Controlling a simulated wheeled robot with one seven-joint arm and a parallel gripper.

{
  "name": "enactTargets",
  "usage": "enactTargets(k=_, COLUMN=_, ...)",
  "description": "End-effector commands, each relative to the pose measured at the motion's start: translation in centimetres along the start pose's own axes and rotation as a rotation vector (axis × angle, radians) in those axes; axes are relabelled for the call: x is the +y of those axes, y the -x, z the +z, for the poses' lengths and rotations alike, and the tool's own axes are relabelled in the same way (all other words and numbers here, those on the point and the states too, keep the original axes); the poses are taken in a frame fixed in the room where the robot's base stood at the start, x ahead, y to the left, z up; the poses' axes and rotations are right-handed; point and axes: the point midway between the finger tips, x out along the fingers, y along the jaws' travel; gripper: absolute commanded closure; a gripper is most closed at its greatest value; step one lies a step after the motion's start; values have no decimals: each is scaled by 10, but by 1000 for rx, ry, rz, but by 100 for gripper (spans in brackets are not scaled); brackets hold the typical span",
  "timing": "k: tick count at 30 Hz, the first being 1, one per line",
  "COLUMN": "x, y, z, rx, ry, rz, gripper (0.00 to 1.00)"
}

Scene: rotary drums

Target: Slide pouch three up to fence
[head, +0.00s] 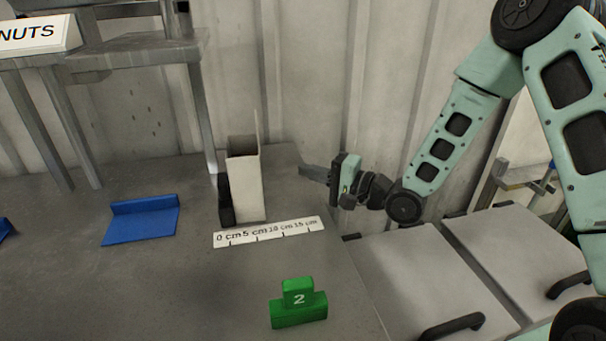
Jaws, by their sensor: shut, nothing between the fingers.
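My gripper (312,174) is at the end of the mint-green arm, right of centre, with its dark fingers shut and pointing left. It is above the worktop's right part, with a gap between it and a tall off-white upright piece (245,185). That piece stands against a dark upright block (226,200) on its left. I cannot tell whether these two are the pouch and the fence, and no label reading three shows. A white ruler strip (268,232) marked 0 to 15 cm lies in front of them.
A green block marked 2 (299,310) stands near the front. A blue L-shaped piece (142,222) lies left on the grey worktop (190,290). A metal stand (203,120) with a NUTS sign is behind. Grey lidded bins (410,270) stand right.

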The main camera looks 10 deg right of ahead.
Motion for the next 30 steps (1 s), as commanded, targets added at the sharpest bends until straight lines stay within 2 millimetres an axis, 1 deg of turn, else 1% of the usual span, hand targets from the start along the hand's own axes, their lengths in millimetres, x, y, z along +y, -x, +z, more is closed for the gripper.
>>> enactTargets(k=6, x=-1, y=-42, z=2, rx=-4, ry=0, rz=-1, gripper=100)
enactTargets(k=14, x=-1, y=-90, z=2, rx=-3, ry=0, rz=-1, gripper=100)
enactTargets(k=18, x=-1, y=-80, z=22, rx=-4, ry=-3, rz=2, gripper=100)
enactTargets(k=21, x=0, y=-77, z=30, rx=-2, ry=-2, rz=2, gripper=100)
enactTargets(k=25, x=0, y=-74, z=37, rx=-2, ry=-1, rz=1, gripper=100)
enactTargets(k=30, x=0, y=-73, z=38, rx=-1, ry=-1, rz=1, gripper=100)
